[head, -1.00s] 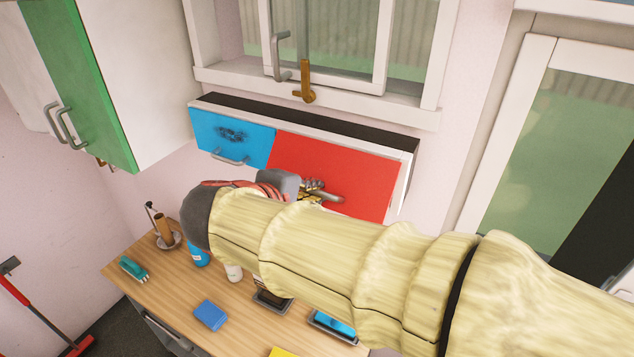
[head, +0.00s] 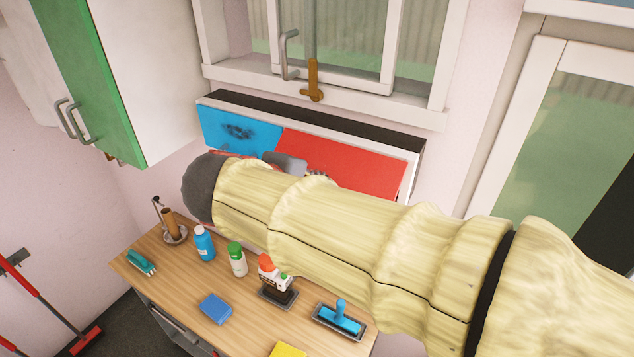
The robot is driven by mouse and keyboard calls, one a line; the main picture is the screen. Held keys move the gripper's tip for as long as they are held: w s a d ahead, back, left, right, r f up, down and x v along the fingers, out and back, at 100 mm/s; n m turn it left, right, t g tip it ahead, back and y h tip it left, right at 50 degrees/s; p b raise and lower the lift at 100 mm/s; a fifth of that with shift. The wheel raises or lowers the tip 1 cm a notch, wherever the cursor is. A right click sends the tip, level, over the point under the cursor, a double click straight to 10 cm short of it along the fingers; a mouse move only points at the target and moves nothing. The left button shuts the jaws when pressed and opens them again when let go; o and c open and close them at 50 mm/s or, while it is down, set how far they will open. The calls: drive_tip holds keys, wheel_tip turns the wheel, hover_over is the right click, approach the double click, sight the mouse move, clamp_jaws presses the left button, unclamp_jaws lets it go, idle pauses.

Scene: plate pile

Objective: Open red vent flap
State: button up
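The red vent flap (head: 345,160) is the red panel at the right of the long wall cabinet below the window. Its lower part is hidden behind my arm, and I cannot see its handle or tell whether it stands ajar. My gripper (head: 317,173) is in front of the flap, mostly hidden by my arm. Only a grey housing part and a bit of the fingers show above the arm. Whether the fingers touch or hold the handle cannot be seen.
A blue panel (head: 238,133) sits left of the flap. The wooden counter (head: 185,275) below holds a blue bottle (head: 204,243), a white bottle (head: 237,260), a blue sponge (head: 214,308) and other cleaning items. A green-fronted cabinet (head: 95,85) hangs at left.

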drive_tip(key=shift+o, duration=0.6)
drive_tip(key=shift+s, duration=0.1)
drive_tip(key=v, duration=1.2)
